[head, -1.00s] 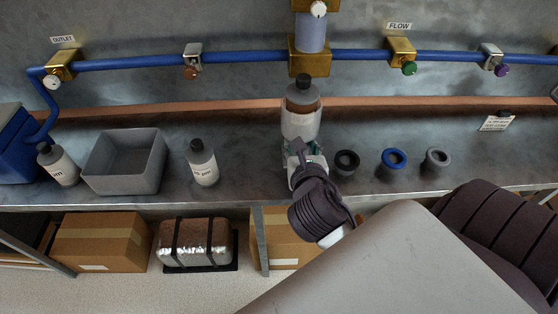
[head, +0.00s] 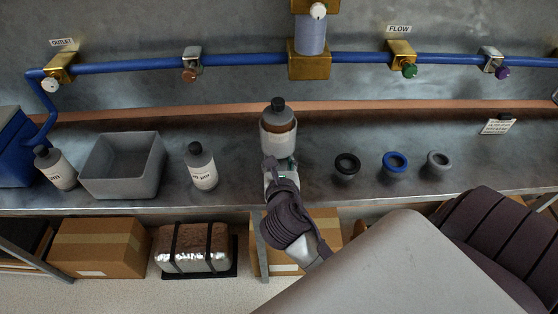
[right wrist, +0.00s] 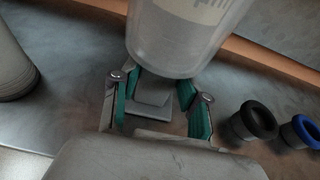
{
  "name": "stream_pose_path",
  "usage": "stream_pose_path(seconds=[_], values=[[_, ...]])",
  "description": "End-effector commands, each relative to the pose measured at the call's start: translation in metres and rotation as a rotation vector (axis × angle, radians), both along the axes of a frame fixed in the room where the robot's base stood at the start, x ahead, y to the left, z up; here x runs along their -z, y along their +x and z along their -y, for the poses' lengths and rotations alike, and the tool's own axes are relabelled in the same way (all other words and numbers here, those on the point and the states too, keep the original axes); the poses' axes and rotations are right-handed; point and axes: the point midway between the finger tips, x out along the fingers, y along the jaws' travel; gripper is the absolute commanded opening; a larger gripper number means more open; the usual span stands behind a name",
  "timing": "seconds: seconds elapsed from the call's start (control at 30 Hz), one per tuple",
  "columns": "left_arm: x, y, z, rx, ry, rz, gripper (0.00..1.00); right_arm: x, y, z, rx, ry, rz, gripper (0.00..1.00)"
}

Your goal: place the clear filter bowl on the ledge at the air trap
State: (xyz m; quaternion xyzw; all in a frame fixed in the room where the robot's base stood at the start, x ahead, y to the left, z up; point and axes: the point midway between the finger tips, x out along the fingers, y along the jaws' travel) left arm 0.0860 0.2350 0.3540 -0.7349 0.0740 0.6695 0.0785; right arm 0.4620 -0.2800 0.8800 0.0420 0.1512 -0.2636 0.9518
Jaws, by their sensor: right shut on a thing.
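The clear filter bowl (head: 278,143) is a see-through cup, upright at the middle of the grey bench; it also fills the top of the right wrist view (right wrist: 180,45). A brown bottle-like piece with a dark cap (head: 278,105) stands up in it or just behind it. My right gripper (head: 279,164) is shut on the bowl from the front, its green-padded fingers low on it in the right wrist view (right wrist: 158,90). I cannot tell whether the bowl touches the bench. No label names the air trap. My left gripper is out of view.
A brass-collared clear column (head: 311,35) hangs on the blue pipe (head: 250,60). A grey bin (head: 124,185) and labelled bottles (head: 201,168) stand left; black (head: 346,166), blue (head: 395,165) and grey (head: 437,163) cups stand right. Bench beside the bowl is clear.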

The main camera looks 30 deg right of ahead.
Motion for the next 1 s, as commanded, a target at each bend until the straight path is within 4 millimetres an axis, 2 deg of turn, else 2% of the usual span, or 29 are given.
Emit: stream_pose_path(seconds=[0.03,0.07,0.2,0.57,0.73,1.0], values=[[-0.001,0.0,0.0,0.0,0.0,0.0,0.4,0.001,0.0,0.0,0.0,-0.001,0.0,0.0],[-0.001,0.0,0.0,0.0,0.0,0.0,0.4,0.002,0.0,0.0,0.0,0.0,-0.001,0.47],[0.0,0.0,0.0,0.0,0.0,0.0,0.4,0.002,0.0,0.0,0.0,0.001,-0.001,0.7],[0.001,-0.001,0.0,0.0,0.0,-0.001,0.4,-0.001,0.0,0.0,-0.001,0.0,0.0,0.7],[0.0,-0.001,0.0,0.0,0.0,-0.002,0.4,-0.007,-0.019,-0.012,-0.003,0.002,-0.003,0.7],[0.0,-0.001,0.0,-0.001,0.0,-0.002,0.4,-0.024,-0.067,-0.04,-0.002,0.003,-0.004,0.7]])
